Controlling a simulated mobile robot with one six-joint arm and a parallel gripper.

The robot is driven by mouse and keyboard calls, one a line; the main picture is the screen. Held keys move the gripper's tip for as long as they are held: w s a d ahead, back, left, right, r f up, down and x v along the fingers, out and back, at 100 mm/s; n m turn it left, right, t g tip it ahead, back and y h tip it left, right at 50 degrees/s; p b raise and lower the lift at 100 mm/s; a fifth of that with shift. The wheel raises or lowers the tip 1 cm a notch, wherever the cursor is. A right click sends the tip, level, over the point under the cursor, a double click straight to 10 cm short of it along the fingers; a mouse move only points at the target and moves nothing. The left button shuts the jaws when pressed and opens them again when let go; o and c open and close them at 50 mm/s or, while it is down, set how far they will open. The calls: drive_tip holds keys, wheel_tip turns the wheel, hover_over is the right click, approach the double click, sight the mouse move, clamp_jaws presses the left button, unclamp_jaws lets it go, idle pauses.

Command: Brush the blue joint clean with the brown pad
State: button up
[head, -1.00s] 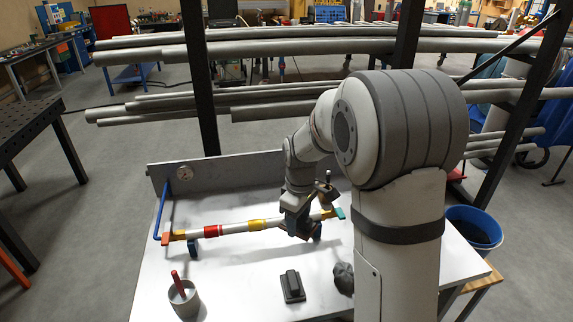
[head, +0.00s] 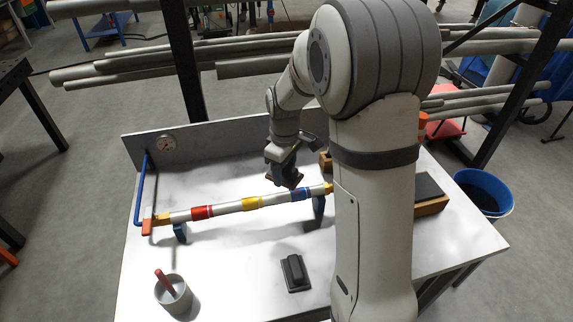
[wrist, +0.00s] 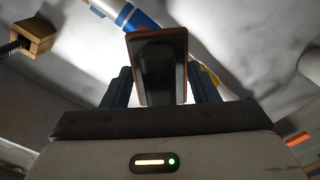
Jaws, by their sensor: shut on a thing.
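The pipe (head: 228,207) runs across the table on blue supports, with red, yellow and blue bands. The blue joint (head: 300,195) is the band near its right end, and it also shows at the top of the wrist view (wrist: 138,19). My gripper (head: 284,176) is shut on the brown pad (wrist: 183,40), a rectangular pad with a brown rim and a dark handle between the fingers. In the head view the pad is small and dark, just behind and above the blue joint. I see a gap between them, but contact is hard to judge.
A cup (head: 177,298) with a red-handled tool stands at the front left. A black handled block (head: 295,273) lies in front of the pipe. A wooden box with a dark top (head: 430,205) is at the right.

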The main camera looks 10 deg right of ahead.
drive_tip(key=shift+f, duration=0.45)
drive_tip(key=shift+s, duration=0.1)
drive_tip(key=shift+r, duration=0.1)
